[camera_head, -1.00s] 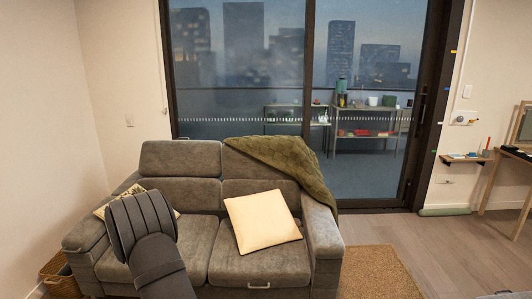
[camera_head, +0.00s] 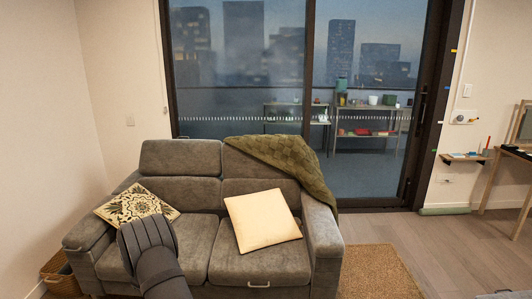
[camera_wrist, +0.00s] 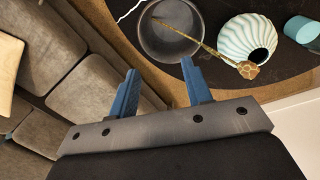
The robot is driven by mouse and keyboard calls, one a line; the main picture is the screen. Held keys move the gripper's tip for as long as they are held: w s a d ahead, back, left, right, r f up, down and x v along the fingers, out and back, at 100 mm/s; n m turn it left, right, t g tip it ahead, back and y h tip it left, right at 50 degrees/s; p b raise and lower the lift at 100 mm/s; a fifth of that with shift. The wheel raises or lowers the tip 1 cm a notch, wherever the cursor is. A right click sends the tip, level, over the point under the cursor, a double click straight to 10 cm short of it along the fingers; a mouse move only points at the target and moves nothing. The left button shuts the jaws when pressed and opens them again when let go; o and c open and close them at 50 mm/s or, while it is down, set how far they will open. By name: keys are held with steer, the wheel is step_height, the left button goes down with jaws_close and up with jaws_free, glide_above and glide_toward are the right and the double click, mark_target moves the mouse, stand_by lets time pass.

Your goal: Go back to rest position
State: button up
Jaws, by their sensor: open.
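My gripper (camera_wrist: 160,92) shows in the wrist view with its two blue fingers apart and nothing between them. Beyond the fingertips lies a dark surface with a grey round pot (camera_wrist: 172,38) and a ribbed pale vase (camera_wrist: 247,38) on it. A thin stick with a brown flower-like end (camera_wrist: 247,70) reaches from the pot toward the vase. In the head view my dark arm rises at the lower left in front of the sofa; the fingers do not show there.
The grey sofa (camera_head: 195,245) holds a cream cushion (camera_head: 262,220), a patterned cushion (camera_head: 137,203) and a green throw (camera_head: 285,160). A brown rug (camera_head: 380,272) lies to its right. A teal cup (camera_wrist: 299,29) stands beside the vase. A wicker basket (camera_head: 58,275) sits at the left.

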step_height(320, 180, up, 7)
steer(key=s+d+m, duration=0.1)
steer(key=d, duration=0.1)
steer(key=s+d+f+m, duration=0.1)
steer(key=d+m, duration=0.3)
steer(key=d, duration=0.8)
steer(key=s+d+m, duration=0.3)
steer(key=d+m, duration=0.1)
steer(key=d, duration=0.8)
steer(key=s+d+f+m+g+h, duration=0.1)
steer(key=s+d+m, duration=0.1)
steer(key=d, duration=1)
steer(key=shift+s+d+f+m, duration=0.3)
steer(key=shift+s+m, duration=0.05)
steer(key=shift+m, duration=0.55)
